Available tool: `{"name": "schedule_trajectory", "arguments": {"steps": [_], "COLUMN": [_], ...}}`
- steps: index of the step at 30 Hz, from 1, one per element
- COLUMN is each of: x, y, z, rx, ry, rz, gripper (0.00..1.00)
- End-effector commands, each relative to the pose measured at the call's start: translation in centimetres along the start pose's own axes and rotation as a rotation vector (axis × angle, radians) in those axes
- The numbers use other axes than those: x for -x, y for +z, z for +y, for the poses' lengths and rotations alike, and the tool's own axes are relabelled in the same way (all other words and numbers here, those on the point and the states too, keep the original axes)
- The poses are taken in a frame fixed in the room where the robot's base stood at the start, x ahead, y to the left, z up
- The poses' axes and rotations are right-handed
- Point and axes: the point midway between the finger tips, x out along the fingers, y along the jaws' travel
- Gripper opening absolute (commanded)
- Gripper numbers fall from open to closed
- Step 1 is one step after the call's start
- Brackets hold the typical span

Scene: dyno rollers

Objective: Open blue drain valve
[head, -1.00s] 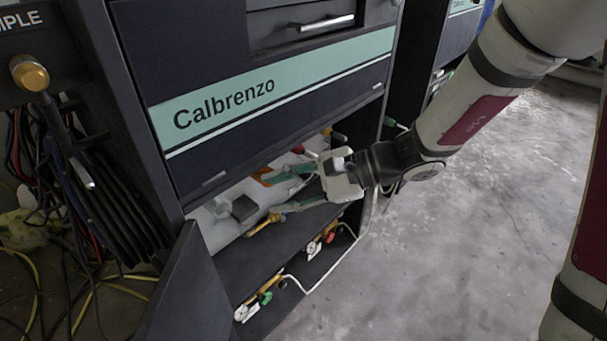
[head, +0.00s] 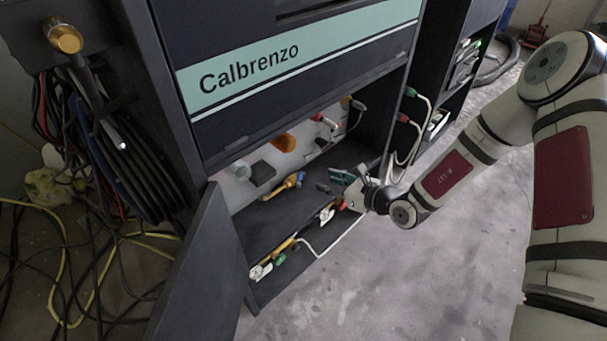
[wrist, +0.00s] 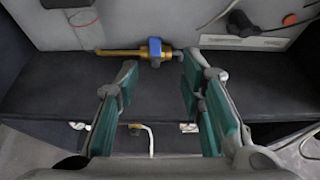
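The drain valve is a brass fitting with a blue handle (wrist: 155,47) in the wrist view. It lies along the back of the dark shelf, against the grey panel. In the head view the brass valve (head: 285,187) is inside the open lower bay of the cabinet. My gripper (wrist: 160,66) is open and empty, its teal fingers spread, with the valve showing beyond and between the tips. In the head view my gripper (head: 329,180) is at the bay's front right, apart from the valve.
The cabinet door (head: 195,265) hangs open at the left. A lower row holds brass fittings with a green handle (head: 279,259) and a red one. An orange knob (head: 284,143) and a dark block (head: 262,173) sit on the back panel. Floor at right is clear.

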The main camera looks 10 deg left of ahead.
Motion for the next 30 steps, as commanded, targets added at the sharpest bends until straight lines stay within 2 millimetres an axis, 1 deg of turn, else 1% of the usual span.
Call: {"name": "schedule_trajectory", "arguments": {"steps": [1, 9, 15, 21, 25, 30], "x": [-1.0, -6.3, -9.8, -11.8, -12.3, -12.3], "y": [-0.1, -0.2, -0.1, -0.1, 0.0, 0.1], "z": [0.1, 0.2, 0.2, 0.1, 0.1, 0.1], "rx": [0.001, 0.001, 0.001, 0.001, 0.001, 0.001], "ry": [0.003, 0.004, 0.004, 0.002, 0.002, 0.002], "rz": [-0.002, -0.002, -0.002, -0.001, -0.001, 0.0], "gripper": [0.36, 0.36, 0.36, 0.36, 0.36, 0.36]}}
